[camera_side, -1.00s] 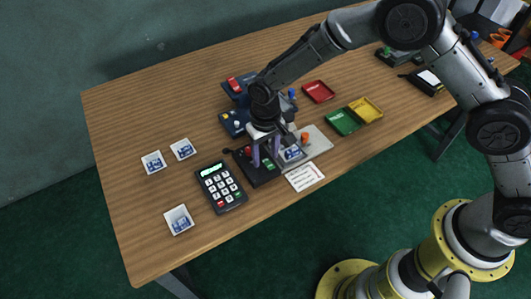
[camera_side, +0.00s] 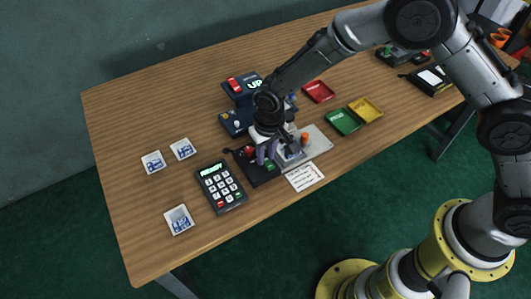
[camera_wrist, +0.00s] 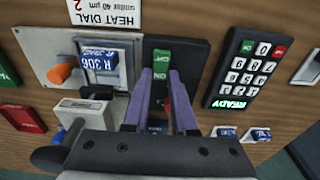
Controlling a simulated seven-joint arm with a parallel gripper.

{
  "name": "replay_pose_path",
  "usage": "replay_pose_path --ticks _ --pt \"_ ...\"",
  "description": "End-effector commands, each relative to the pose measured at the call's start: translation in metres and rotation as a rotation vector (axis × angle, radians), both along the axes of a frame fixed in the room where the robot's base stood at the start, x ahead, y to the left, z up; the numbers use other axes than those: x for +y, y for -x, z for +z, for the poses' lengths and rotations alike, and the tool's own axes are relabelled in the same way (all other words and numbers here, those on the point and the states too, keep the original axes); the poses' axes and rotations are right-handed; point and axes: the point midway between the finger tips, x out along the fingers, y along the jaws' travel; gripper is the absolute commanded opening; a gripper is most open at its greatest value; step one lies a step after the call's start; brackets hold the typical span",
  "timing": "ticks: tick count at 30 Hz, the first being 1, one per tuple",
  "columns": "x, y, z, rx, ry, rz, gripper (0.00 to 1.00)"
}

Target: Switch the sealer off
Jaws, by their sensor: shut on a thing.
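A black switch box (camera_side: 262,176) stands at the table's front, with a green marking (camera_wrist: 161,62) at its front end and a red part (camera_wrist: 168,105) behind it. A grey plate (camera_side: 320,145) beside it carries an orange knob (camera_wrist: 60,74) and a blue-and-white labelled piece (camera_wrist: 98,62). I take the box and plate to be the sealer. My gripper (camera_wrist: 158,76) is over the box, its purple fingers around its switch. The fingers hide most of the switch, so its position cannot be told.
A keypad (camera_side: 221,188) reading "READY" stands left of the box. Several small white trays (camera_side: 178,220) lie further left. Navy devices (camera_side: 236,121) stand behind. Green (camera_side: 342,122), yellow (camera_side: 366,109) and red (camera_side: 318,91) trays lie right. A heat dial card (camera_side: 305,176) lies in front.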

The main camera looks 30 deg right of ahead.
Motion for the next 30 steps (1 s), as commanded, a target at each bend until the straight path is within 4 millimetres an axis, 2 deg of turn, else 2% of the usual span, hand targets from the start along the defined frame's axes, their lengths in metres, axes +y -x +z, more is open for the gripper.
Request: replay_pose_path --ticks 9,25,26,30 --pt "-0.0023 0.0043 0.0017 -0.161 0.004 0.0 0.0" --pt "-0.0014 0.0051 0.0019 -0.2 -0.001 -0.001 0.0" --pt "-0.0014 0.005 0.0019 -0.2 -0.001 -0.001 0.28" --pt "-0.0009 0.0052 0.0019 -0.2 -0.002 0.0 0.54"
